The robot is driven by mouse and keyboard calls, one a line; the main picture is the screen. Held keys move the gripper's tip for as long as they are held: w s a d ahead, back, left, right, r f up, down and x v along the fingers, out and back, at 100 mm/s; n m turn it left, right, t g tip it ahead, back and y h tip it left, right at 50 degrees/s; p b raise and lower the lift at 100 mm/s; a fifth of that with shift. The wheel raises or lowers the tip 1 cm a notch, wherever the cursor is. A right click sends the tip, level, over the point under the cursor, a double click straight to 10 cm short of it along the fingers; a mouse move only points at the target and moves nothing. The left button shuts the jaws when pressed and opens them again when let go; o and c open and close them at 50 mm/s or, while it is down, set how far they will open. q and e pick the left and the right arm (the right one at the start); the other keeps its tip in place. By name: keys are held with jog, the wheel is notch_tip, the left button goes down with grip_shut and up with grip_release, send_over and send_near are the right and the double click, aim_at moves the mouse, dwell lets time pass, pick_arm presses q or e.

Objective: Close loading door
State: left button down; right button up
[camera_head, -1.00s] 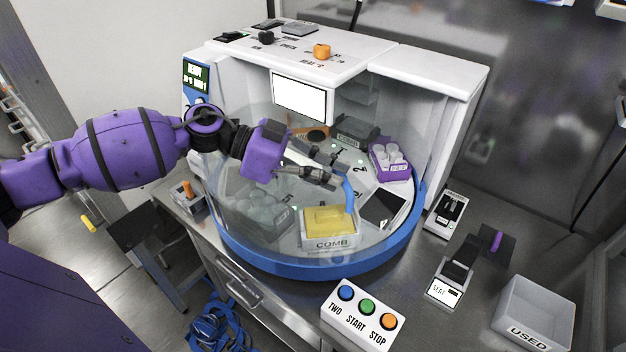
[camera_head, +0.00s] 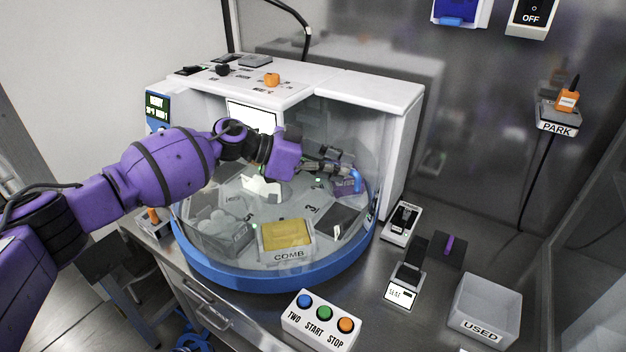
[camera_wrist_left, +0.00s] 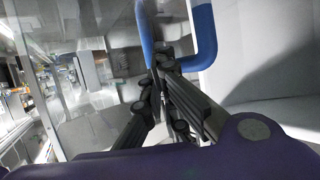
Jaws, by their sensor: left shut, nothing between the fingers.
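The loading door (camera_head: 300,205) is a clear curved pane on the round front of the white machine (camera_head: 345,88). Its blue bent handle (camera_head: 354,180) is at the right part of the opening, in front of the purple tube rack (camera_head: 343,190). My left gripper (camera_head: 345,171) is shut and empty, with its fingertips at the handle. In the left wrist view the blue handle (camera_wrist_left: 207,38) rises just beyond the closed fingers (camera_wrist_left: 158,72); whether they touch it is unclear. My right gripper is out of view.
The machine's blue base rim (camera_head: 270,280) encloses a tray marked COMB (camera_head: 288,255). A button box (camera_head: 321,318) stands in front. Small holders (camera_head: 402,222) and a USED bin (camera_head: 484,308) stand on the bench at right. The steel wall is behind.

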pick_arm(q)
jog(key=shift+w+d, duration=0.35)
jog(key=shift+w, duration=0.3)
jog(key=shift+w+d, duration=0.3)
jog(key=shift+w, duration=0.35)
